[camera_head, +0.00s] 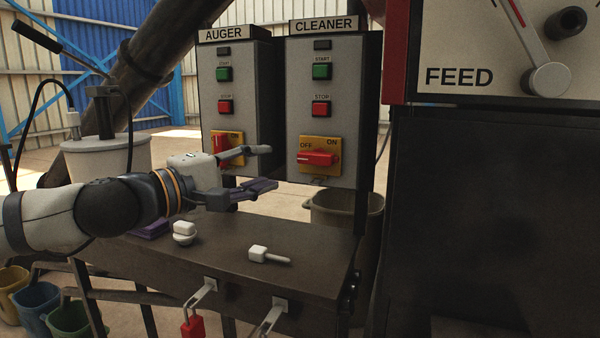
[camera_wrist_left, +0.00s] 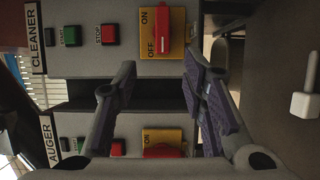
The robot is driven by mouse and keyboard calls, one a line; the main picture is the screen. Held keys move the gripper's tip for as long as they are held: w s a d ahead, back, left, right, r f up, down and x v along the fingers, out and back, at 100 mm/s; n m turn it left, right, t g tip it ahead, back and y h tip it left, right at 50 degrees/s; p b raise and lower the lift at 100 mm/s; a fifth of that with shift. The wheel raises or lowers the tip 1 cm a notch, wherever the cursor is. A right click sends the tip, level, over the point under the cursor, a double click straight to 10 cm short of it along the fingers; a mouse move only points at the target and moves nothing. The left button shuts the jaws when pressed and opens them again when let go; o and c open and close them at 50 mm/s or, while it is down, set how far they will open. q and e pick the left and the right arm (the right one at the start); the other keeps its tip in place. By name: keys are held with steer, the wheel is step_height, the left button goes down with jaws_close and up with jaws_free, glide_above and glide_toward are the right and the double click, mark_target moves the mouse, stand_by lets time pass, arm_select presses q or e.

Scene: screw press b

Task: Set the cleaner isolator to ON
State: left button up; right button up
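The cleaner isolator is a red handle (camera_head: 318,159) on a yellow plate (camera_head: 321,141) low on the CLEANER box. The handle lies horizontal, beside the OFF mark, with ON at the plate's upper right. In the left wrist view the scene is turned sideways, and the same red handle (camera_wrist_left: 171,30) shows ahead of the fingers. My left gripper (camera_head: 264,168) is open and empty, left of the cleaner isolator and in front of the AUGER box. Its spread fingers also show in the left wrist view (camera_wrist_left: 158,68). My right gripper is not in view.
The AUGER box (camera_head: 240,90) stands left, its red isolator handle (camera_head: 220,145) vertical. Below is a dark bench (camera_head: 310,230) with white pieces (camera_head: 270,255); a red padlock (camera_head: 193,326) hangs at its front. The FEED panel (camera_head: 465,50) stands right.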

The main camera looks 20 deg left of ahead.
mark_target(304, 159)
arm_select(q)
steer(key=x, duration=1)
steer(key=shift+d+f, duration=0.15)
jaws_close()
